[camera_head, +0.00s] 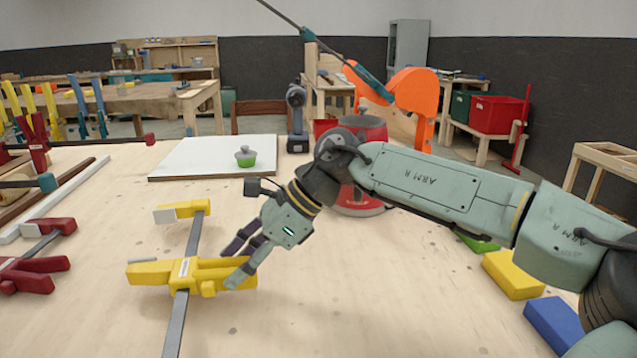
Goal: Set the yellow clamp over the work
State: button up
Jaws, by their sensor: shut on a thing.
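The yellow clamp (160,274) is in the left middle of the head view. It has two yellow jaw parts on a grey bar (175,330) that runs out of the bottom of the picture. My gripper (239,264) is shut on the yellow handle at the clamp's right side, its fingers either side of it. Whether the clamp touches the bench I cannot tell. Nothing shows between its jaws. I cannot tell for sure which thing is the work; a white board (190,165) lies flat behind the clamp, with a small green and grey pot (245,157) on it.
Dark red clamps (35,272) and long strips lie at the left. A drill (296,118) and a red round-bodied thing (365,125) stand behind my arm. Yellow (513,275) and blue (553,325) blocks lie at the right. The wooden bench top (300,310) is clear in front.

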jog(key=shift+f+b, duration=0.7)
jog(key=shift+f, duration=0.75)
